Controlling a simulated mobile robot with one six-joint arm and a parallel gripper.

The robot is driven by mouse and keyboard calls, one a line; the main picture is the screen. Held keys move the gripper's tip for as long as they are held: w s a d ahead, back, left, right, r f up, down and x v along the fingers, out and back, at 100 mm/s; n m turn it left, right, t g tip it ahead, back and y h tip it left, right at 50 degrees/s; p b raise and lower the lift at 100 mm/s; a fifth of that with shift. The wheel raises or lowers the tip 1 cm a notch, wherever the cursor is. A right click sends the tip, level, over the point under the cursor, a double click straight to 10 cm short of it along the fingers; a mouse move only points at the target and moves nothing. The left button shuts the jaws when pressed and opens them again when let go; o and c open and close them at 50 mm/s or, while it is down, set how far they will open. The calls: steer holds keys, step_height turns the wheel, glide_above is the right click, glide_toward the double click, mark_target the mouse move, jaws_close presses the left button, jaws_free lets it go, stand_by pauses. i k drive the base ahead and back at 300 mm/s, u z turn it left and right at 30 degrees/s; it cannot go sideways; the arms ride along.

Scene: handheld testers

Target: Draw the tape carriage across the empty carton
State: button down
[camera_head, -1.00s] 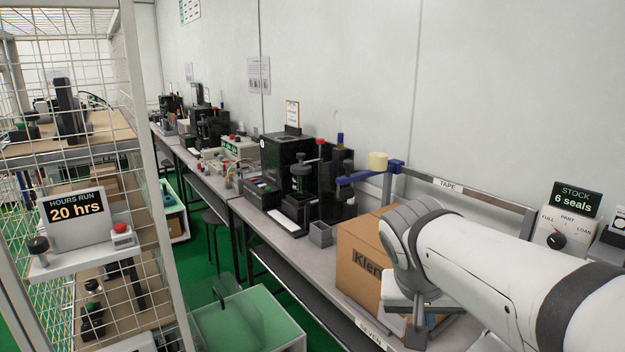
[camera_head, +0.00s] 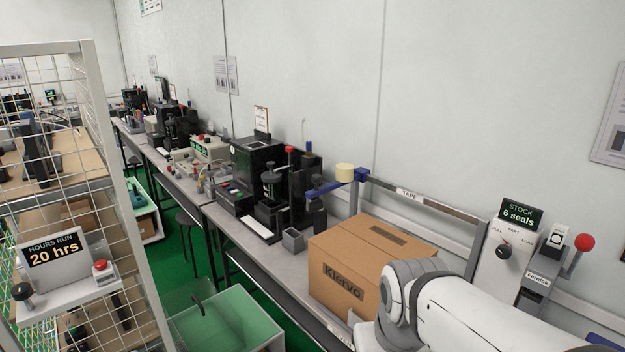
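The carton (camera_head: 345,262) is a closed brown cardboard box marked "Klervo" on the bench, with a dark strip on its top. The tape carriage (camera_head: 340,183) is a blue arm with a cream tape roll (camera_head: 344,172), at the left end of a grey rail labelled TAPE, behind and above the carton's far left side. My white arm comes in from the lower right and covers the carton's lower right corner. My gripper is out of view, below the frame or hidden behind the arm.
A panel reading "STOCK 6 seals" (camera_head: 518,215) with a dial stands right of the carton, beside a grey device with a red-knobbed lever (camera_head: 584,243). A small grey bin (camera_head: 292,240) and black testers (camera_head: 262,172) stand left. A wire cage (camera_head: 60,140) fills the left side.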

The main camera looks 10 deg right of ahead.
mark_target(339, 184)
steer(key=u, duration=2.2)
steer(key=i, duration=1.35)
steer(key=z, duration=3.35)
steer(key=i, duration=0.7)
steer(key=u, duration=0.05)
